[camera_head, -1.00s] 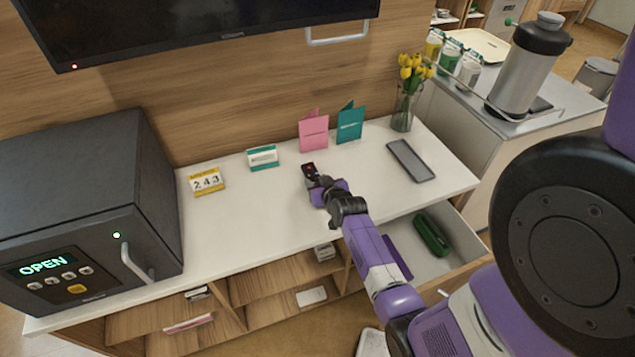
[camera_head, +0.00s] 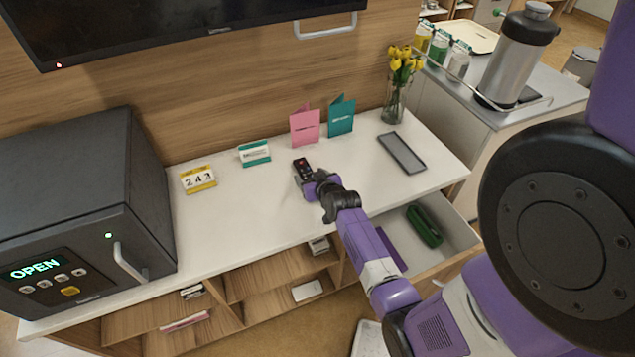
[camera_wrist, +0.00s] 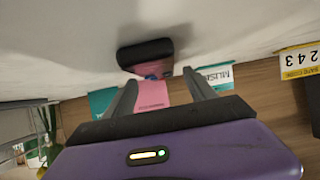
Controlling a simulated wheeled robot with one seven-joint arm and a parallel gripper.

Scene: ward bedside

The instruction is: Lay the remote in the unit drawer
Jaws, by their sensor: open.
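The dark remote (camera_head: 303,167) with a red button lies on the white counter, in front of the pink card. In the wrist view its dark end (camera_wrist: 145,54) shows just beyond my fingertips. My gripper (camera_head: 309,183) is at the near end of the remote, low over the counter. In the wrist view my gripper (camera_wrist: 160,82) has its fingers apart with nothing held between them. The unit drawer (camera_head: 459,236) is pulled out below the right part of the counter. A green case (camera_head: 424,227) lies in it. My arm hides part of the drawer.
A grey tablet-like slab (camera_head: 402,153) and a flower vase (camera_head: 394,102) are at the counter's right. Pink (camera_head: 305,126) and teal (camera_head: 341,116) cards stand behind the remote.

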